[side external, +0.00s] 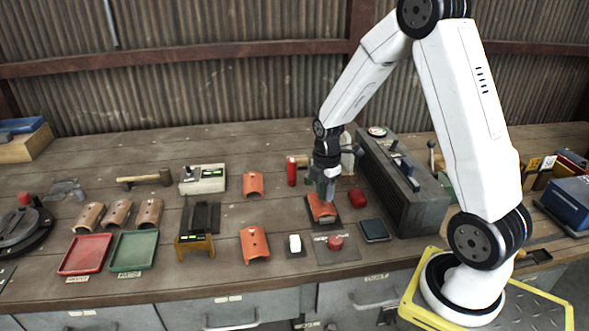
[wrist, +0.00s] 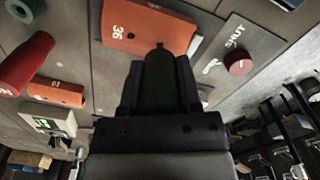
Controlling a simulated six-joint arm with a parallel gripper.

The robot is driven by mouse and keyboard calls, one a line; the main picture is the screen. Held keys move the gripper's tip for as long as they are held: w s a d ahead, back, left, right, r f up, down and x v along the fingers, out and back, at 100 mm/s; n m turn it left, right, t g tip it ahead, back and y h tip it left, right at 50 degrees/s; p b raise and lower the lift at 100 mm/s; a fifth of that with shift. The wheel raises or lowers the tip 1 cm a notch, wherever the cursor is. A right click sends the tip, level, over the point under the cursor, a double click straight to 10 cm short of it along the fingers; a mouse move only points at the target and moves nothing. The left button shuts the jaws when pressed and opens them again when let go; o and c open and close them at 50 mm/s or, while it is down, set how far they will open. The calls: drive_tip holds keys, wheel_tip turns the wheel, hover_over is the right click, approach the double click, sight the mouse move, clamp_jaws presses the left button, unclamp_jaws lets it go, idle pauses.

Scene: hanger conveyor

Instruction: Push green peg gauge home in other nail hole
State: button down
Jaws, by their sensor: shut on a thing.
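My gripper (wrist: 160,88) is shut on the dark green peg gauge (wrist: 159,72), which lies between its two black fingers in the wrist view. The gauge's narrow tip overlaps the near edge of the orange clay tile marked 36 (wrist: 148,27). In the side external view my gripper (side external: 325,188) points down over the same tile (side external: 321,210), which sits on a dark base. Little of the gauge shows there.
A plate with a red knob (side external: 336,242) lies in front of the tile. A red object (side external: 357,198) and a dark flat device (side external: 374,231) are to its right, near the long grey machine (side external: 405,190). A red cylinder (side external: 291,173) stands behind left. Loose tiles (side external: 254,244) lie left.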

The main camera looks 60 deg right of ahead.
drive_tip(key=shift+f, duration=1.2)
idle(0.6)
drive_tip(key=c, duration=0.5)
unclamp_jaws()
drive_tip(key=shift+c, duration=0.2)
drive_tip(key=o, duration=0.5)
drive_tip(key=shift+o, duration=0.2)
drive_tip(key=shift+r, duration=0.25)
drive_tip(key=shift+r, duration=2.8)
drive_tip(key=shift+a, duration=0.1)
